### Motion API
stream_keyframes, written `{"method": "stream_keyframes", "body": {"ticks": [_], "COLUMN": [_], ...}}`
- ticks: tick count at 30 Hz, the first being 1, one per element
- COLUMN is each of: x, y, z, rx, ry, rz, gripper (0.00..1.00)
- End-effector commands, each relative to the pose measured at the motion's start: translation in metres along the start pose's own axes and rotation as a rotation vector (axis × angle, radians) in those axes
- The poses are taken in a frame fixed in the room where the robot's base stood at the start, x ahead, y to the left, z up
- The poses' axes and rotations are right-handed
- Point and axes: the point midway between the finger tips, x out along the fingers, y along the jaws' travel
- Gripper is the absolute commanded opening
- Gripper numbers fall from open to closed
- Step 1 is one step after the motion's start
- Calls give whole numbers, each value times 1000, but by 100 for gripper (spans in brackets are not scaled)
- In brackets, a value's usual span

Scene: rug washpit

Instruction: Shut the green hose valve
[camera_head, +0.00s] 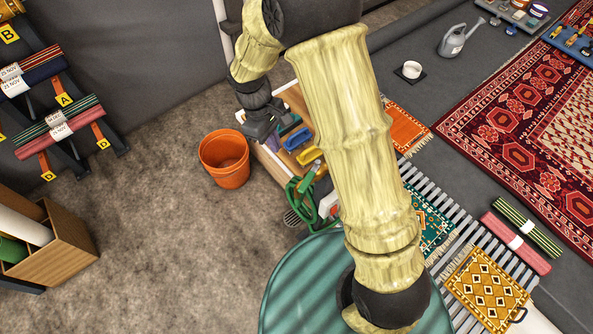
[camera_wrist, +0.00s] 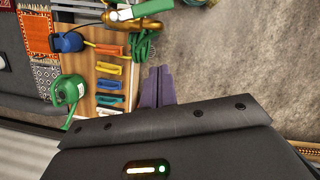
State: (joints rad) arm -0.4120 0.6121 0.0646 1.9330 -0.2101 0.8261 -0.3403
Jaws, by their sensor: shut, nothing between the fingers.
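A green lever handle (camera_wrist: 152,8) sits on a brass valve body (camera_wrist: 148,23) at the top edge of the wrist view. A coiled green hose (camera_wrist: 143,44) hangs just below it. In the head view the green hose (camera_head: 300,196) is at the corner of the wooden bench, partly hidden by my arm. My gripper (camera_wrist: 158,70) shows as two purple fingers, closed together with nothing between them. It is apart from the lever, below it in the wrist view. In the head view my gripper (camera_head: 270,135) is above the bench's left edge. Whether the lever lies along or across the pipe is unclear.
An orange bucket (camera_head: 225,160) stands on the floor left of the bench. Rug racks (camera_head: 62,95) stand left. Open floor (camera_head: 170,240) lies in front.

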Motion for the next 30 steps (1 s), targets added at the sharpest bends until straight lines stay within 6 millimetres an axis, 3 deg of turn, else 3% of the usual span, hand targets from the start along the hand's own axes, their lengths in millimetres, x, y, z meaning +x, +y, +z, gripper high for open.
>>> {"method": "stream_keyframes", "body": {"ticks": [8,22,30], "x": [20,102,108], "y": [0,0,0], "z": [0,1,36], "rx": [1,2,3], "ry": [-2,-3,0], "rz": [-1,-2,-2], "gripper": [0,0,0]}}
